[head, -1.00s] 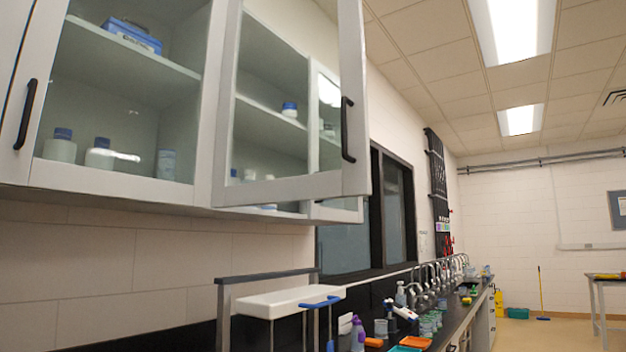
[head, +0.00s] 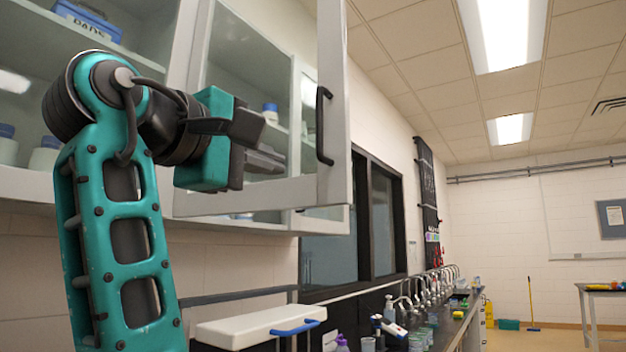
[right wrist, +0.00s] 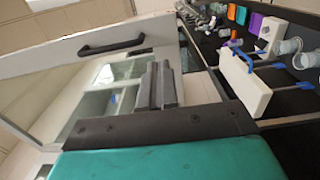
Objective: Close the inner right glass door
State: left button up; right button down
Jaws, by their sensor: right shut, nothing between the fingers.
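The glass door (head: 332,70) with a pale grey frame stands swung open from the wall cabinet. Its black bar handle (head: 323,125) is on the far upright of the frame. In the right wrist view the door frame (right wrist: 60,55) and handle (right wrist: 112,41) lie beyond and left of the fingers. My right gripper (head: 268,146), teal with dark fingers, is shut and empty in front of the door's glass, left of the handle. It also shows in the right wrist view (right wrist: 159,80). I cannot tell whether it touches the door. My left gripper is out of view.
Another cabinet door (head: 25,110) with bottles and a blue box behind glass is at the left, partly behind my arm. The room at the right is open.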

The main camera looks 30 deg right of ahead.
aim_at(328, 184)
jog(key=p+x, duration=0.1)
jog(key=x, duration=1.1)
jog(key=shift+p, duration=0.3)
jog(key=shift+d, duration=0.1)
